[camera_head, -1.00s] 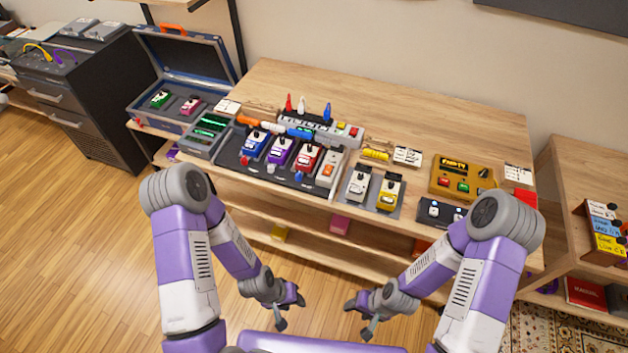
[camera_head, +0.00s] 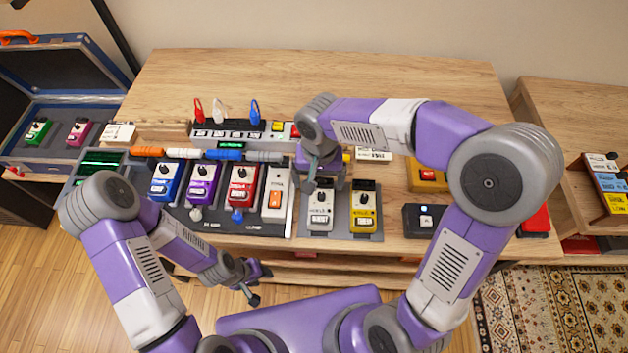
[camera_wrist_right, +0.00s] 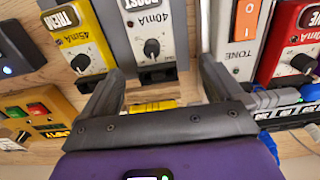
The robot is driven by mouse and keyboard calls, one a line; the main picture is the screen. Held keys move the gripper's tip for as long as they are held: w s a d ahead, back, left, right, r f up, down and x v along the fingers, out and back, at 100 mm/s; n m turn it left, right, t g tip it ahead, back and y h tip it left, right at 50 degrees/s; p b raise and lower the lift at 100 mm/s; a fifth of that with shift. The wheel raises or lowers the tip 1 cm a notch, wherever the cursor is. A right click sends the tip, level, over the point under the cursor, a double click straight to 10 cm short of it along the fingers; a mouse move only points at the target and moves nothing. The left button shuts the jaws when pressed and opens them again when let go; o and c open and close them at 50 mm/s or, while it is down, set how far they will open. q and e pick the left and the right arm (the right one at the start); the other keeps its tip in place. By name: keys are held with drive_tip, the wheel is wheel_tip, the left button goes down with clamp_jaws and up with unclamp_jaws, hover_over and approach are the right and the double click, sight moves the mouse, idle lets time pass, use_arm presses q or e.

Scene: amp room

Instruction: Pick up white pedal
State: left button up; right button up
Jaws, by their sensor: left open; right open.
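The white pedal (camera_head: 320,212) with a black knob sits on a grey board beside the yellow pedal (camera_head: 364,212). In the right wrist view the white pedal (camera_wrist_right: 150,35) lies ahead, at the top centre. My right gripper (camera_head: 318,178) hangs just behind and above the white pedal, hiding part of its far end. In the right wrist view its fingers (camera_wrist_right: 158,85) are spread and hold nothing. My left gripper (camera_head: 255,285) is open and empty in front of the table's front edge.
Blue (camera_head: 166,182), purple (camera_head: 203,184) and red (camera_head: 242,186) pedals and a pale orange-switch unit (camera_head: 275,195) stand to the left. Coloured cables and a power strip lie behind. A dark pedal (camera_head: 425,218) stands to the right. The table's back is clear.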

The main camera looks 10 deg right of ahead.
sight(321, 198)
drive_tip(key=f+b, duration=0.1)
drive_tip(key=f, duration=0.1)
drive_tip(key=s+f+b, duration=0.1)
drive_tip(key=f, duration=0.1)
drive_tip(key=s+f+b, duration=0.1)
drive_tip(key=f, duration=0.2)
drive_tip(key=shift+s+d, duration=0.1)
drive_tip(key=shift+s, duration=0.1)
drive_tip(key=shift+f, duration=0.25)
drive_tip(key=shift+c, duration=0.2)
drive_tip(key=shift+w+r, duration=0.1)
drive_tip(key=c, duration=1.3)
